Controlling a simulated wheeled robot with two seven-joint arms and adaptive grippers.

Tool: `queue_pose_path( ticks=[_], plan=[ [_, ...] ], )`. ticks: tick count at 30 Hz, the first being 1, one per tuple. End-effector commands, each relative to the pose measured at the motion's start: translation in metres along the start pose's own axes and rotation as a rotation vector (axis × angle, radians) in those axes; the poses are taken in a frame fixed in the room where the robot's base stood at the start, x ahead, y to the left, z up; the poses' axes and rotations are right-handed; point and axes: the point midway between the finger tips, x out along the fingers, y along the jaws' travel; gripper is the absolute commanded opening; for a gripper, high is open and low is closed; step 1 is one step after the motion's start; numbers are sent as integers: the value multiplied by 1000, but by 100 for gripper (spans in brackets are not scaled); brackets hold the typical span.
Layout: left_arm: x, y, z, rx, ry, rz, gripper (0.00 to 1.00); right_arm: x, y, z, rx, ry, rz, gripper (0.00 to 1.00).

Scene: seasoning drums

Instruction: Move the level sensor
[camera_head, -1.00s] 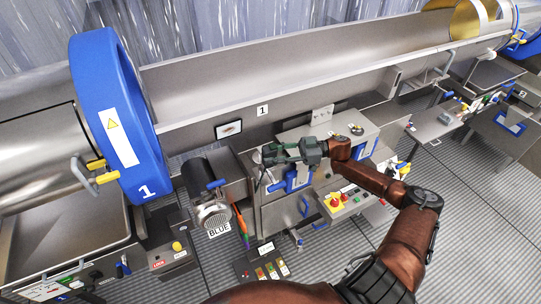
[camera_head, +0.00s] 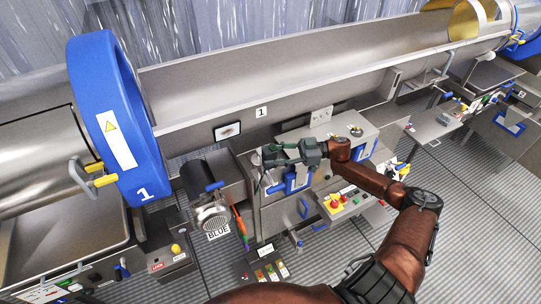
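My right gripper (camera_head: 272,154) reaches in from the right above the left side of a steel cabinet (camera_head: 273,215). Its two dark green fingers point left and look spread apart, with a gap between them. A small dark and grey fitting with a thin cable or rod (camera_head: 262,178) stands at the cabinet's left edge, close to the fingertips. It may be the level sensor, but I cannot tell for sure. I cannot tell whether the fingers touch it. My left gripper is not in view.
A large steel drum with a blue ring (camera_head: 88,150) stands at the left. Striped floor shows between the machines.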

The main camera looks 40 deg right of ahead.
Motion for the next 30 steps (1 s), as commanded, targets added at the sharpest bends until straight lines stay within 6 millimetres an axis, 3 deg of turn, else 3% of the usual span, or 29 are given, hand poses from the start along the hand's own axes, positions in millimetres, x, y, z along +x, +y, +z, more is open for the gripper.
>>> queue_pose_path(
  ticks=[5, 18, 24, 30],
  plan=[
    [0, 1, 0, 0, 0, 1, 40, -20, 0, 1, 1, -3, 3, 44],
    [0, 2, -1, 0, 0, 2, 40, -103, 2, 0, 0, -2, 4, 44],
    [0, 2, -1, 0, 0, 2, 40, -117, 1, -1, -1, -1, 2, 44],
    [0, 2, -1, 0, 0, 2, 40, -118, 1, -1, -1, -1, 1, 44]
  ],
)
